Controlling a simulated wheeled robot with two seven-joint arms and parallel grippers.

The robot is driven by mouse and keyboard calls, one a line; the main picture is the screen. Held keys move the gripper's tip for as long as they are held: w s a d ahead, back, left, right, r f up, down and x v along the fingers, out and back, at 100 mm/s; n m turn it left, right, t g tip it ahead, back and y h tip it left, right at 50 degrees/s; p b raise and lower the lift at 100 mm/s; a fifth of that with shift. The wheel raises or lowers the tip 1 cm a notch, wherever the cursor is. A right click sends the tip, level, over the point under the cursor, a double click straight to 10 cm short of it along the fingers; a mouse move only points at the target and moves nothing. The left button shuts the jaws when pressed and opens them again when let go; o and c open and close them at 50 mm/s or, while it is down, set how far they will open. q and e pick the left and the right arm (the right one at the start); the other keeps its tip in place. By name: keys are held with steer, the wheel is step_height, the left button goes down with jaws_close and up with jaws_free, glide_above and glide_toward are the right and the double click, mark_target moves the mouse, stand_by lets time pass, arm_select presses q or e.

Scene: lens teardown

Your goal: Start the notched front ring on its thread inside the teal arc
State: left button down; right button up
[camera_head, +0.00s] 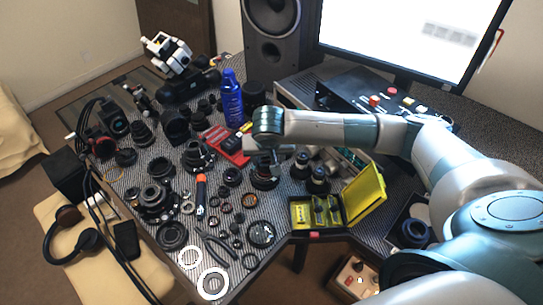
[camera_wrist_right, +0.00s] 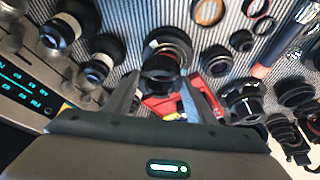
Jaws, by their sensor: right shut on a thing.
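My right gripper (camera_head: 264,160) reaches over the middle of the table from the right. In the right wrist view its two fingers (camera_wrist_right: 163,92) are shut on a dark ring, the notched front ring (camera_wrist_right: 160,66), between their tips. A dark lens barrel (camera_head: 264,182) stands upright directly below the gripper. It also shows in the right wrist view (camera_wrist_right: 170,40), just beyond the ring. I cannot tell whether ring and barrel touch. The teal arc and the notches cannot be made out. My left gripper is not in view.
Lens parts crowd the patterned table. Two dark lenses (camera_head: 318,178) stand close right of the barrel. A red tray (camera_head: 232,146) lies close left, with a blue bottle (camera_head: 231,98) behind. An open yellow case (camera_head: 364,197) is at the front right. Loose rings lie in front.

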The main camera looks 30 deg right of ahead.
steer(key=shift+w+a+r+p, duration=0.1)
steer(key=shift+a+r+p, duration=0.25)
steer(key=shift+r, duration=0.3)
steer(key=shift+a+r+p, duration=0.2)
steer(key=shift+r+p, duration=0.25)
steer(key=shift+r, duration=0.2)
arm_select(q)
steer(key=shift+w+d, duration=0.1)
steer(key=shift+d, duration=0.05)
arm_select(e)
steer(key=shift+a+r, duration=0.1)
steer(key=shift+r, duration=0.1)
arm_select(q)
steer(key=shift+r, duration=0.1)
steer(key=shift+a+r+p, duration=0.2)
steer(key=shift+p, duration=0.2)
arm_select(e)
steer(key=shift+r, duration=0.25)
